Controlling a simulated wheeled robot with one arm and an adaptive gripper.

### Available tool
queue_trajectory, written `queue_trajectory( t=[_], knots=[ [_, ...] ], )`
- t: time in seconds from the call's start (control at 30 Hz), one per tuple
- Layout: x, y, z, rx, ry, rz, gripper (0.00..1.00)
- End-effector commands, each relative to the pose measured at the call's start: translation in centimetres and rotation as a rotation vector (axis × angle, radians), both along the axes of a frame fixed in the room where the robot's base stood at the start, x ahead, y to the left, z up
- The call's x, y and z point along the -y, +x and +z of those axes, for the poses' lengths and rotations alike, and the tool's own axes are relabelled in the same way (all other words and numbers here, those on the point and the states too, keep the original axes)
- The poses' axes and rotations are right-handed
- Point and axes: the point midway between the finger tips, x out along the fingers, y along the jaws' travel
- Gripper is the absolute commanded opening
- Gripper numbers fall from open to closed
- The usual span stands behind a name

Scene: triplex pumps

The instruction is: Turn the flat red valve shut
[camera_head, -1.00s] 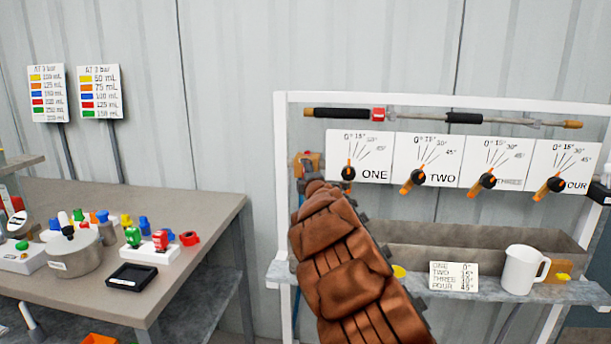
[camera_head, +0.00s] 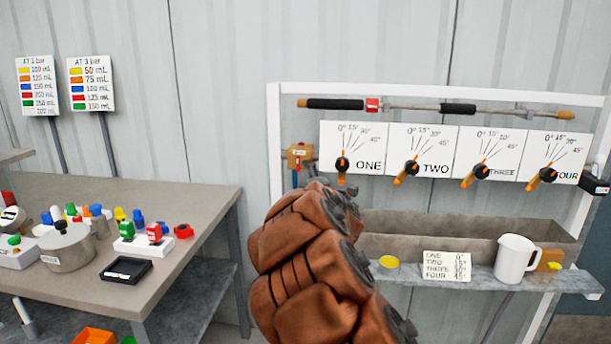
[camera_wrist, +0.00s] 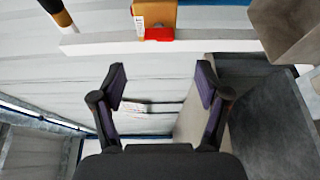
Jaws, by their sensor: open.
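A flat red handle (camera_wrist: 158,34) sits against an orange-brown block with a white label (camera_wrist: 155,14), at the top of the wrist view. In the head view the block (camera_head: 300,158) is on the left end of the white frame, beside panel ONE; its red part is small there. My gripper (camera_wrist: 162,84) is open, with nothing between its fingers, and apart from the red handle. In the head view my brown-sleeved arm hides most of the gripper, which is below and right of the block.
Several orange-handled dials, including ONE (camera_head: 342,165), line the panels. A lance with a red part (camera_head: 372,104) hangs above. A white jug (camera_head: 515,259) and a yellow disc (camera_head: 388,262) are on the shelf. A cluttered table (camera_head: 205,195) stands left.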

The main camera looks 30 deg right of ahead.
Motion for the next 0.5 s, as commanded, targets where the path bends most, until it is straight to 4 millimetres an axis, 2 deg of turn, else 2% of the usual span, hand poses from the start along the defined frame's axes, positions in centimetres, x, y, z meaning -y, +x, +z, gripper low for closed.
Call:
queue_trajectory(
  t=[0.2,0.5],
  knots=[
    [-0.43,-0.97,0.18,0.002,-0.001,0.001,0.75],
    [-0.46,-1.08,0.14,0.002,-0.001,0.002,0.75]
  ],
)
